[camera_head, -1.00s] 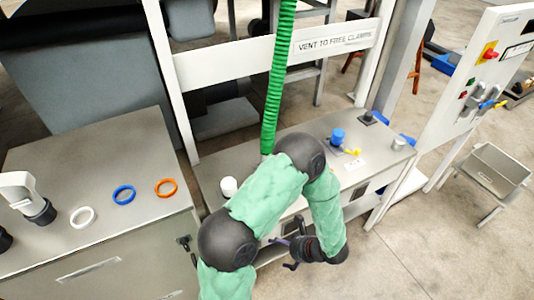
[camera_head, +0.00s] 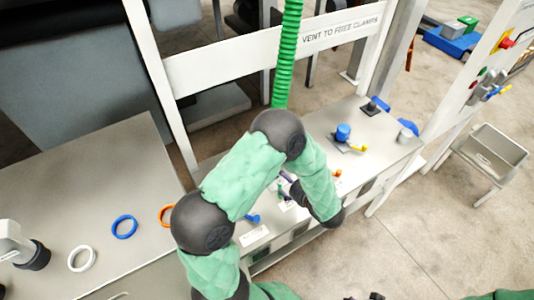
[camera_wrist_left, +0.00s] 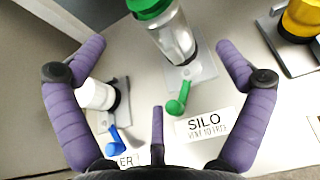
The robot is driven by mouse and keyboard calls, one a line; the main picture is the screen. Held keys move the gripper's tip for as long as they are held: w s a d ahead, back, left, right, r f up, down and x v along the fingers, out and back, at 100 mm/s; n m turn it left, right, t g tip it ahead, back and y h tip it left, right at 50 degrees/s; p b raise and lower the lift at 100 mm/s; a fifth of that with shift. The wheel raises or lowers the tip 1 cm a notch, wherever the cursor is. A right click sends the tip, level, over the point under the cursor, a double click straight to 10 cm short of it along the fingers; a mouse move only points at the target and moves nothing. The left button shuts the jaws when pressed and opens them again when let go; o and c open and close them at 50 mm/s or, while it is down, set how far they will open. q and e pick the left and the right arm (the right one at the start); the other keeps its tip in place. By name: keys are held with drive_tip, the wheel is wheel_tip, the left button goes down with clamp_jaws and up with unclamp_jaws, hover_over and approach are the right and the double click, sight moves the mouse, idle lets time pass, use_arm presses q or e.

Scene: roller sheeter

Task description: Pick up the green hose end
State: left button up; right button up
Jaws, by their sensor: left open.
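The green ribbed hose (camera_head: 287,55) hangs down to the bench in the head view; its lower end is hidden behind my left arm. In the left wrist view its green end (camera_wrist_left: 148,8) sits on a silver coupling (camera_wrist_left: 176,42), with a green lever (camera_wrist_left: 178,98) and a SILO label (camera_wrist_left: 206,125) below. My left gripper (camera_wrist_left: 160,48) is open and empty. Its purple fingers are spread to either side of the coupling, with the third finger below; I cannot see contact. In the head view only a bit of purple shows behind the arm.
A white fitting (camera_wrist_left: 97,95) with a blue lever (camera_wrist_left: 113,138) stands close inside the left finger. A yellow fitting (camera_wrist_left: 303,18) is at right. A white frame crossbar (camera_head: 270,50) runs behind the hose. Blue (camera_head: 124,227) and orange rings lie on the left bench.

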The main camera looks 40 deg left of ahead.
use_arm(q)
drive_tip(key=x, duration=0.4)
drive_tip(key=shift+a+b, duration=0.15)
drive_tip(key=shift+b, duration=0.25)
drive_tip(key=shift+b+x, duration=0.55)
drive_tip(key=shift+x, duration=2.3)
drive_tip(key=shift+r, duration=0.1)
drive_tip(key=c, duration=1.6)
drive_tip(key=shift+w+r, duration=0.1)
drive_tip(key=shift+r, duration=0.55)
drive_tip(key=w+d+r+p, duration=0.1)
drive_tip(key=d+r+p, duration=0.1)
drive_tip(key=d+r, duration=0.3)
wheel_tip(320, 180, up, 3)
drive_tip(key=shift+r+p, duration=0.1)
drive_tip(key=shift+p, duration=0.25)
drive_tip(key=d+r, duration=0.1)
drive_tip(key=d, duration=0.2)
drive_tip(key=w+d+r, duration=0.1)
drive_tip(key=d, duration=0.1)
drive_tip(key=w+d+r+p, duration=0.1)
drive_tip(key=d, duration=0.2)
drive_tip(key=shift+w+d+r, duration=0.1)
drive_tip(key=shift+d+r, duration=0.2)
drive_tip(key=shift+d, duration=0.05)
